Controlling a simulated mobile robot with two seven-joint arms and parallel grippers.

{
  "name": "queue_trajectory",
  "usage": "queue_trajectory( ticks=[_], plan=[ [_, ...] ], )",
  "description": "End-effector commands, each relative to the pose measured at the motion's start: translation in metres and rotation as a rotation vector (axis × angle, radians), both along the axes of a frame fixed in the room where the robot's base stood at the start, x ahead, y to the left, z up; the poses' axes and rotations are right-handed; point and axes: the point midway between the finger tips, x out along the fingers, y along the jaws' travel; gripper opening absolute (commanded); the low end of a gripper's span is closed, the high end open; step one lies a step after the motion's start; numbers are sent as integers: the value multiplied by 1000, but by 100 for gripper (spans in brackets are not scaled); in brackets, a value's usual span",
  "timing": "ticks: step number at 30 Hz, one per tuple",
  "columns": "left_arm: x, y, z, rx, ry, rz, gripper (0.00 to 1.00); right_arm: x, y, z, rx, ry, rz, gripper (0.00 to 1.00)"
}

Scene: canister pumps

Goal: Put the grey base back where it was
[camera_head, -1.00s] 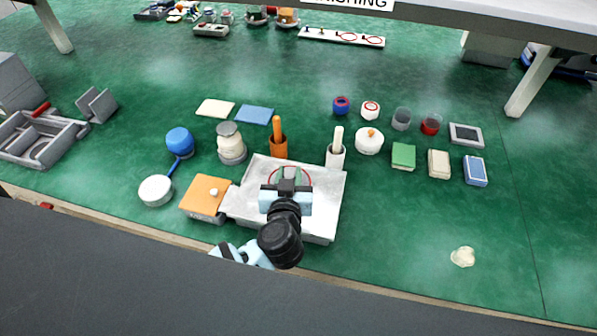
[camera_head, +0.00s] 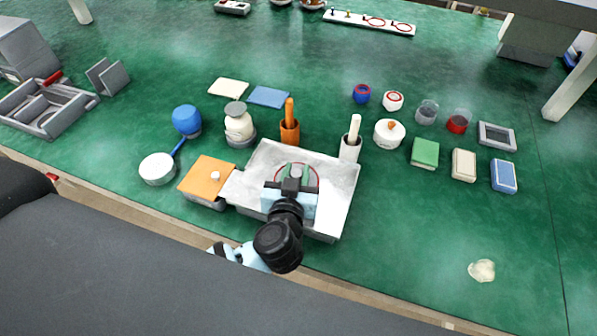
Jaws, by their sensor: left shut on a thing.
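My left gripper (camera_head: 293,186) is over the shallow metal tray (camera_head: 335,185), fingers pointing away from me. It is shut on a small grey thing, mostly hidden by the fingers and wrist. A thin red ring shows around the fingertips. I cannot tell whether the held thing touches the tray, or whether it is the grey base. A cream jar with a grey lid (camera_head: 238,122) stands upright on a grey foot at the back left of the tray. My right gripper is not in view.
An orange-topped box (camera_head: 207,178) adjoins the tray's left side. Orange (camera_head: 290,130) and white (camera_head: 350,146) holders with sticks stand behind it. A white round pan (camera_head: 158,168) lies left. Green (camera_head: 425,152), cream (camera_head: 464,165) and blue (camera_head: 503,175) blocks stand right.

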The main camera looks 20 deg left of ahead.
Motion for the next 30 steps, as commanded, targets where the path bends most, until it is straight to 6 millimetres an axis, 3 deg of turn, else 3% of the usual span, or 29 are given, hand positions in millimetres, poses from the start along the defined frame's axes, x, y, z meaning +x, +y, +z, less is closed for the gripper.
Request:
queue_trajectory(
  ticks=[5,6,11,22,30],
  plan=[
    [0,0,-1,0,-1,1,2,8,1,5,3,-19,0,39],
    [0,0,-2,0,-1,1,28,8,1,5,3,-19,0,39],
    [0,0,-2,-1,-1,1,48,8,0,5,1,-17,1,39],
    [-2,0,1,0,0,0,48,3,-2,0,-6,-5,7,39],
    [-45,-7,10,-1,1,-1,48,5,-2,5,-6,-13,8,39]
  ],
)
